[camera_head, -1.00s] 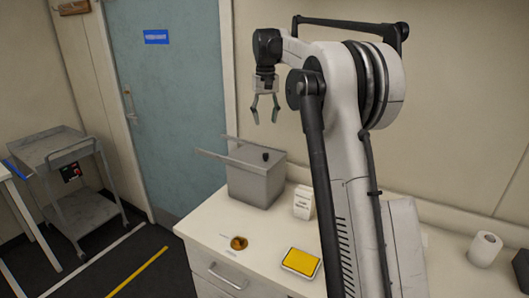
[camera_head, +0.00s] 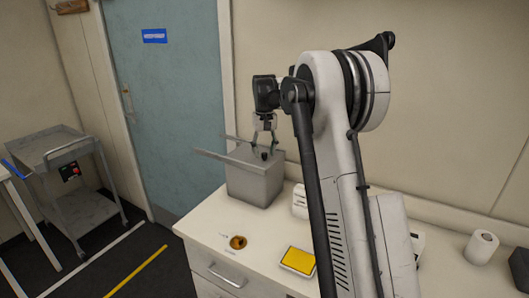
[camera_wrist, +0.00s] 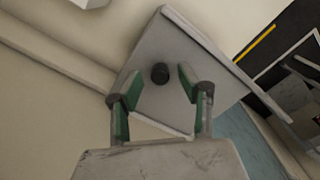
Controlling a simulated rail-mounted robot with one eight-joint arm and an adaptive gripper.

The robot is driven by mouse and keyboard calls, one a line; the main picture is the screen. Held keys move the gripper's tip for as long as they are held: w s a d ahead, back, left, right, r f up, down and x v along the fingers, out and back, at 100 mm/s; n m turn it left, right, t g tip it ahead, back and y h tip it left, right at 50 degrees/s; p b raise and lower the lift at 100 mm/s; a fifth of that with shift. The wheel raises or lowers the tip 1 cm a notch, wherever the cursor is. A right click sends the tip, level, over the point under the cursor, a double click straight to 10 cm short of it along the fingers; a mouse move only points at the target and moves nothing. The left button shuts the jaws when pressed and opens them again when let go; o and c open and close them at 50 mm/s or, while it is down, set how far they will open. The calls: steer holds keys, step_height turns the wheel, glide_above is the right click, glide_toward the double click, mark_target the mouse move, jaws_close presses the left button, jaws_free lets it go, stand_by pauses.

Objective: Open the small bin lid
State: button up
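The small bin (camera_head: 254,183) is a grey box on the white counter, with its flat grey lid on top. A black knob (camera_wrist: 160,73) stands on the lid (camera_wrist: 152,100) in the wrist view. The lid looks closed. My gripper (camera_head: 264,147) is just above the lid in the head view, pointing down. In the wrist view its two green-padded fingers (camera_wrist: 156,100) are spread apart with nothing between them. The knob shows beyond the fingertips, roughly centred between them. I cannot tell whether a finger touches the lid.
Grey rails (camera_head: 215,163) stick out to the left of the bin top. A white box (camera_head: 300,202), a yellow-topped tray (camera_head: 298,262) and a small amber dish (camera_head: 238,242) are on the counter. A paper roll (camera_head: 482,247) stands at the right. The wall is close behind the bin.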

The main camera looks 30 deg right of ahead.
steer(key=shift+f, duration=0.4)
steer(key=shift+c, duration=0.2)
jaws_close()
steer(key=w+a+p, duration=0.1)
steer(key=w+a, duration=0.7)
steer(key=w, duration=0.5)
steer(key=shift+a, duration=0.1)
steer(key=shift+o, duration=0.2)
jaws_free()
